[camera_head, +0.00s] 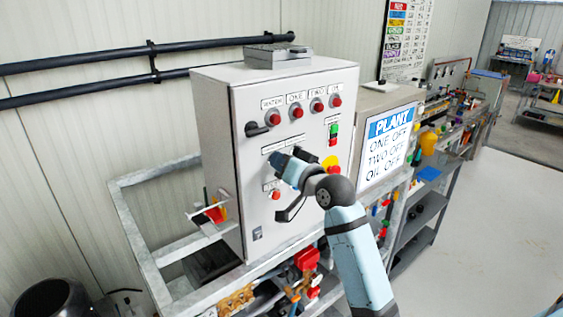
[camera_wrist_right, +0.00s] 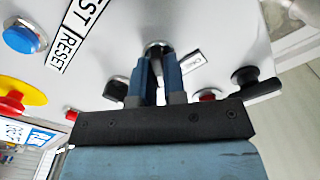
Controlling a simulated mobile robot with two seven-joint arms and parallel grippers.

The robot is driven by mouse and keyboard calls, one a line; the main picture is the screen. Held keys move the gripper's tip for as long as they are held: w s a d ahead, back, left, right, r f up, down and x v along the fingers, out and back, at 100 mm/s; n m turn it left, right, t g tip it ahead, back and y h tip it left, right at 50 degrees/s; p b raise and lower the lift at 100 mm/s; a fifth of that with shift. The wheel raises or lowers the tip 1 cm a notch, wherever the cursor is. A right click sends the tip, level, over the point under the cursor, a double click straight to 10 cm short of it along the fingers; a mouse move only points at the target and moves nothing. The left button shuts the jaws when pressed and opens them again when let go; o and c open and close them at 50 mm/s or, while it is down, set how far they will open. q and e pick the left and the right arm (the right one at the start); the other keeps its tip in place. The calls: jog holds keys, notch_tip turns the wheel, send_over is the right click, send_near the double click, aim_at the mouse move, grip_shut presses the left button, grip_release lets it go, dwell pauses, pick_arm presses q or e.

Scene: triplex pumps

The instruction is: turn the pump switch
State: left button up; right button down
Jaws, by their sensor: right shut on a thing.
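The grey control cabinet (camera_head: 250,215) stands upright on a metal frame, with labelled lamps and switches on its front door. My right gripper (camera_head: 279,159) is at the middle of the door, below the row of red lamps, and covers the switch there. In the right wrist view my gripper (camera_wrist_right: 158,78) has its blue fingers close together on a switch. The silver round base of the pump switch (camera_wrist_right: 157,46) shows just beyond the fingertips. Its knob is mostly hidden between the fingers, so its turn angle cannot be told. My left gripper is out of view.
A black door handle (camera_head: 256,129) sticks out at the upper left of the door and shows in the right wrist view (camera_wrist_right: 258,86). A yellow-and-red stop button (camera_wrist_right: 20,97) and a blue button (camera_wrist_right: 21,40) are nearby. A PLANT sign (camera_head: 389,147) stands at right.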

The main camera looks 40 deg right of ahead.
jog(key=shift+m, duration=1.1)
jog(key=c, duration=1.2)
grip_release()
jog(key=shift+s, duration=0.1)
jog(key=s, duration=0.4)
jog(key=s+b, duration=0.1)
jog(key=s, duration=0.4)
jog(key=s+d+b, duration=0.1)
jog(key=s, duration=0.3)
jog(key=shift+s, duration=0.35)
